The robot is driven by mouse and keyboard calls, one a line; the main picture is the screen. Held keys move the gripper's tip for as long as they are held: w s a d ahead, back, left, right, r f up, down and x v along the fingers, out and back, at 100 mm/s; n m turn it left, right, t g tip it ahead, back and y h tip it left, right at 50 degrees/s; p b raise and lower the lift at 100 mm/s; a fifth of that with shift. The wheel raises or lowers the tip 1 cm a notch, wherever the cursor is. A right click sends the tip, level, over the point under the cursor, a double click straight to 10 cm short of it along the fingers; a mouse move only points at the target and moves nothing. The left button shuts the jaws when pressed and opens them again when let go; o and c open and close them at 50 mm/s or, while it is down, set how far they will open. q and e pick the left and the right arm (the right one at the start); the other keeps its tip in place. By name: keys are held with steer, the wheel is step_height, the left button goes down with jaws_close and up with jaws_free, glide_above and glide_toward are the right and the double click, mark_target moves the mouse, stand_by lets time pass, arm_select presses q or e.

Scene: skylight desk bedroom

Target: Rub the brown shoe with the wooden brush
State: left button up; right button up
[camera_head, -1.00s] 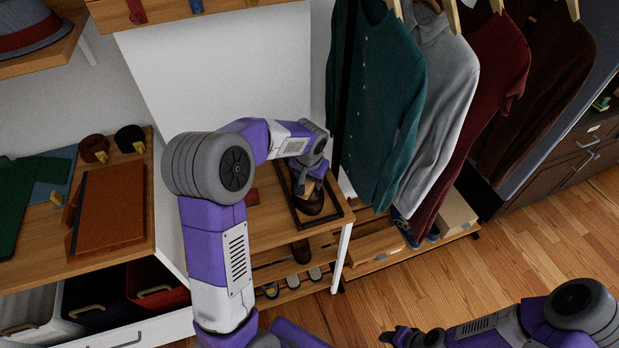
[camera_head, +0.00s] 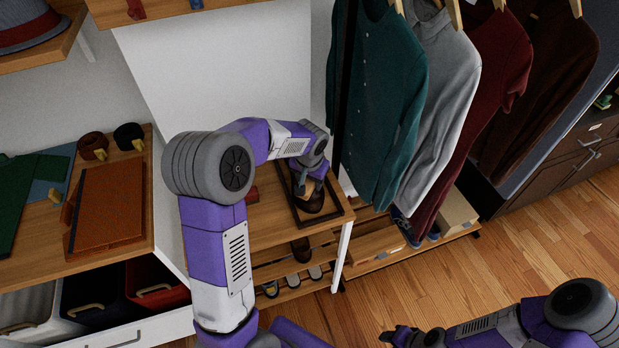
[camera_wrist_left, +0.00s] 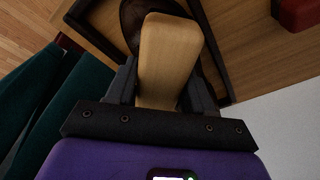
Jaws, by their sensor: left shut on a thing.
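The brown shoe (camera_head: 314,202) lies in a dark-rimmed tray (camera_head: 326,222) on top of the wooden shoe rack. My left gripper (camera_head: 305,184) is over the tray, shut on the wooden brush. In the left wrist view the pale wooden brush (camera_wrist_left: 168,55) sits between the two fingers, and part of the dark shoe (camera_wrist_left: 135,18) shows beyond it. The brush overlaps the shoe in view; I cannot tell whether its bristles touch. The bristle side is hidden. My right gripper (camera_head: 392,336) is low at the front, far from the rack, and too small and dark to judge.
Shirts, the nearest a green one (camera_head: 375,110), hang just right of the tray. A red object (camera_wrist_left: 298,12) lies beside the tray on the rack top. Other shoes (camera_head: 292,280) stand on the lower shelves. A shelf with an orange-brown case (camera_head: 108,205) is at left.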

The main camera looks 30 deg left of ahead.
arm_select(q)
steer(key=shift+s+d+f+b, duration=0.15)
steer(key=shift+s+d+b, duration=0.65)
steer(key=shift+s+d, duration=0.5)
steer(key=shift+w+d+f, duration=0.1)
steer(key=shift+w+a+p, duration=0.65)
steer(key=shift+w+a, duration=0.3)
steer(key=shift+a, duration=0.15)
steer(key=shift+w+a, duration=0.4)
steer(key=shift+a, duration=0.05)
steer(key=shift+r+p, duration=0.2)
steer(key=shift+p, duration=0.1)
steer(key=shift+w+p+v, duration=0.15)
steer(key=shift+p+v, duration=0.9)
steer(key=shift+v, duration=0.4)
steer(key=shift+w+p+v, duration=0.2)
steer(key=shift+p+v, duration=0.8)
steer(key=shift+v, duration=0.4)
steer(key=shift+r, duration=0.2)
steer(key=shift+p+v, duration=1.15)
steer(key=shift+v, duration=0.3)
steer(key=shift+w, duration=0.2)
